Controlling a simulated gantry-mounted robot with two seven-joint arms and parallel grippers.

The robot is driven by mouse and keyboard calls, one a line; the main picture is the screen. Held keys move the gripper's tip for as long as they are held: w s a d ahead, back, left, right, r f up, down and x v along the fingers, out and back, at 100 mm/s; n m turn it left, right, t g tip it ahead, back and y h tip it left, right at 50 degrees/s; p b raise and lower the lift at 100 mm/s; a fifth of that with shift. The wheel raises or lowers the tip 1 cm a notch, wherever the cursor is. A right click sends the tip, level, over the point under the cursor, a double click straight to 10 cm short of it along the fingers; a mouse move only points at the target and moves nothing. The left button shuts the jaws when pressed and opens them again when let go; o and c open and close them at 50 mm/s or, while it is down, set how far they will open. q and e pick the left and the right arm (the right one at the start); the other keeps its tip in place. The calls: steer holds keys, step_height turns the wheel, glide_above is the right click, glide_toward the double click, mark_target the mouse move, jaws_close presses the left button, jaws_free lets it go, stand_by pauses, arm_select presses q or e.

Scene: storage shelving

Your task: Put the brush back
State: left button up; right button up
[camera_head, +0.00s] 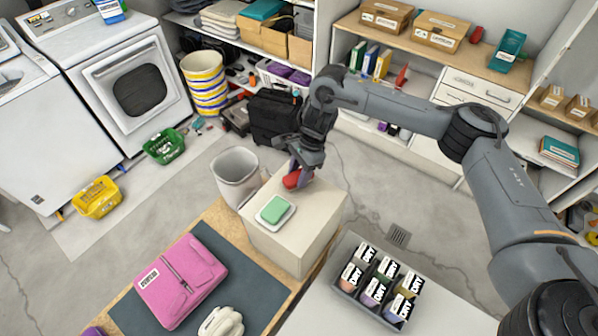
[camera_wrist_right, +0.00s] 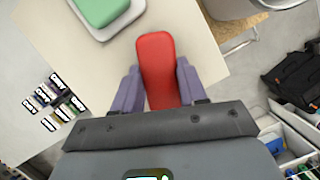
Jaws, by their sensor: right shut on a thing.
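The red brush (camera_head: 291,180) is at the beige block (camera_head: 300,235), near its far edge. Only its red, rounded body shows; its bristles are hidden. My right gripper (camera_head: 301,168) reaches down from above and is shut on the brush. In the right wrist view, the brush (camera_wrist_right: 158,62) lies between the two purple-grey fingers of the gripper (camera_wrist_right: 158,88), over the block's pale top. I cannot tell whether the brush touches the block. A green soap-like piece (camera_head: 275,209) sits on a white dish (camera_head: 262,220) beside it. My left gripper is not in view.
A pale open bin (camera_head: 236,168) stands left of the block. A dark tray (camera_head: 346,283) with several labelled containers is at the front right. A pink case (camera_head: 180,280) and white gloves (camera_head: 222,322) lie on a dark mat. A black bag (camera_head: 272,118) stands behind.

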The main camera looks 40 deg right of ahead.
steer(key=shift+f, duration=0.15)
steer(key=o, duration=1)
steer(key=shift+r, duration=0.3)
steer(key=shift+d+r, duration=0.1)
steer(key=shift+r, duration=0.25)
steer(key=p+v, duration=0.2)
steer(key=v, duration=0.9)
